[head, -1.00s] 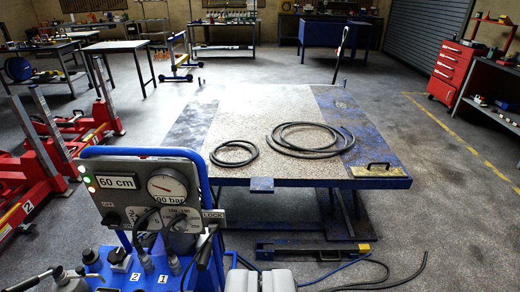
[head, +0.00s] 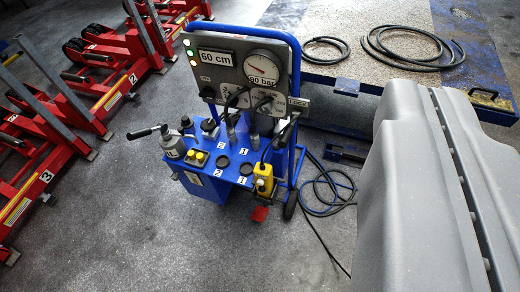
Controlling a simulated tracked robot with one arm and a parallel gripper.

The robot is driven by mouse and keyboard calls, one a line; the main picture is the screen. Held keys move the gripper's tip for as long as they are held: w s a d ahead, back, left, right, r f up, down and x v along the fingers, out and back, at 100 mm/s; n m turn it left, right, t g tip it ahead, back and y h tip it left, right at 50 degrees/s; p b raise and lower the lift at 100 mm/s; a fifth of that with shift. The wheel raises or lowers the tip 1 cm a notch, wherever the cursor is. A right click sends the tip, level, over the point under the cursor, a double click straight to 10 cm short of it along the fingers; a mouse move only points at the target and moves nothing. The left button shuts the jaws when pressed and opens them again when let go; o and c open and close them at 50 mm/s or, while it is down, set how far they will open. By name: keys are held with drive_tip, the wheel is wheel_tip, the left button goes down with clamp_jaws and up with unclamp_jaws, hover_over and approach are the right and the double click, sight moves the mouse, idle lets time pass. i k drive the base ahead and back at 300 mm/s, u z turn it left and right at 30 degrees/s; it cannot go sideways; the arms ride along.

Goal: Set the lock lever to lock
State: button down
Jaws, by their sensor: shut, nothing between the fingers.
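The control unit is a blue trolley (head: 222,160) with a grey panel (head: 225,80) in the middle of the head view. The panel carries a "60 cm" display (head: 216,56) and a round gauge (head: 263,67) reading about 90 bar. A "LOCK" label (head: 298,103) sits at the panel's right edge. A dark lever with a black grip (head: 286,131) hangs just below it, angled down; it looks like the lock lever, but its exact setting cannot be told. My gripper is outside the view.
A lift platform (head: 385,78) with coiled hoses (head: 415,45) stands behind the trolley. Red lifting frames (head: 115,85) stand at the left. A yellow pendant (head: 263,180) hangs on the trolley's front. A blue hose (head: 330,195) lies on the floor at right. The floor in front is clear.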

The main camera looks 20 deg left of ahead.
sight(285, 136)
drive_tip(key=u, duration=0.05)
drive_tip(key=k, duration=0.65)
drive_tip(key=z, duration=0.25)
drive_tip(key=i, duration=1.6)
drive_tip(key=u, duration=0.75)
